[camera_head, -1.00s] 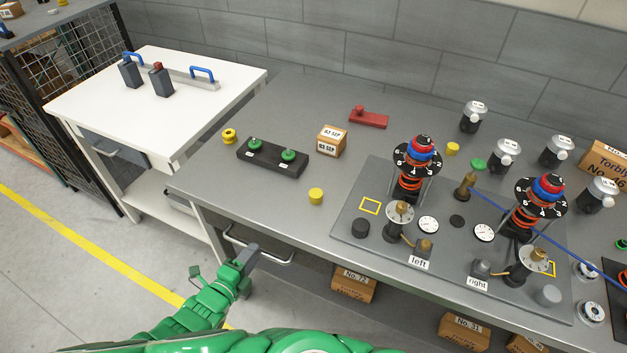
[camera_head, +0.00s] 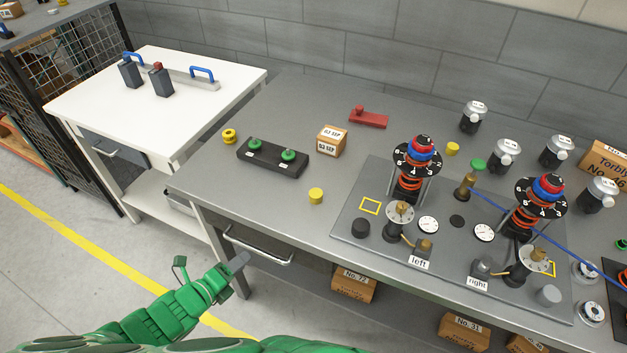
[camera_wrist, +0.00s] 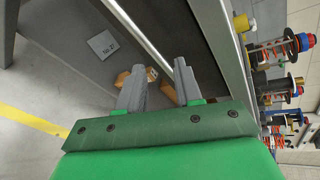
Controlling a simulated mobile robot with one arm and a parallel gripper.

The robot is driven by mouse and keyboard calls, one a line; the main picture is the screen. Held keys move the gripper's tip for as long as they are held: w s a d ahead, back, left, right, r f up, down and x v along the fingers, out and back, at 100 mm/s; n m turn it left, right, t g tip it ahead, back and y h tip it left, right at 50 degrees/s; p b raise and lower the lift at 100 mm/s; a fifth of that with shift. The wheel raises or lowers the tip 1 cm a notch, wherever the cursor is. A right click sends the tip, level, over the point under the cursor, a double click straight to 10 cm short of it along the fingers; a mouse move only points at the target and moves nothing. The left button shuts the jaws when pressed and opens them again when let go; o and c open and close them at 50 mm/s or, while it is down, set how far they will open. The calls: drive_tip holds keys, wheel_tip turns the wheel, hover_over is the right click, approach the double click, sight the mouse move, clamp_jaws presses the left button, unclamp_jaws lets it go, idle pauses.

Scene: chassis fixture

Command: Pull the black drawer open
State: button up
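The black drawer (camera_head: 312,270) sits under the front edge of the grey workbench. Its silver bar handle (camera_head: 262,250) runs along the front. The drawer looks closed. My gripper (camera_head: 240,261) is at the left end of the handle, in front of the bench. In the wrist view, the two grey fingers of my gripper (camera_wrist: 158,84) stand apart with nothing held. A pale bar, apparently the handle (camera_wrist: 138,34), runs toward the gap between them. Whether a finger touches it, I cannot tell.
The grey workbench (camera_head: 210,176) carries a fixture plate, a black block with green knobs (camera_head: 272,157) and a small carton (camera_head: 331,141). Cartons (camera_head: 353,284) lie beneath it. A white table (camera_head: 80,88) with its own drawer stands left. The floor in front is clear.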

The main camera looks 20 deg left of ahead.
drive_tip(key=w+a+r+m+g, duration=0.2)
drive_tip(key=a+r+m+g, duration=0.25)
drive_tip(key=r+m, duration=0.6)
drive_tip(key=w+d+m, duration=0.2)
drive_tip(key=w+d+r+m+g+h, duration=0.1)
drive_tip(key=w+d+m, duration=0.1)
drive_tip(key=w, duration=0.1)
drive_tip(key=w+d+r+m, duration=0.1)
drive_tip(key=w+d+m, duration=0.1)
drive_tip(key=w+m, duration=0.1)
drive_tip(key=shift+w+d+r+h, duration=0.1)
drive_tip(key=shift+d+r+h, duration=0.2)
drive_tip(key=shift+h, duration=0.1)
drive_tip(key=w+d+r+m+g, duration=0.1)
drive_tip(key=w+d+r+m, duration=0.2)
drive_tip(key=d, duration=0.2)
drive_tip(key=w+d+r+m+g+h, duration=0.1)
drive_tip(key=w+d+r+m, duration=0.2)
drive_tip(key=w+d, duration=0.1)
drive_tip(key=shift+d, duration=0.75)
drive_tip(key=shift+a, duration=0.15)
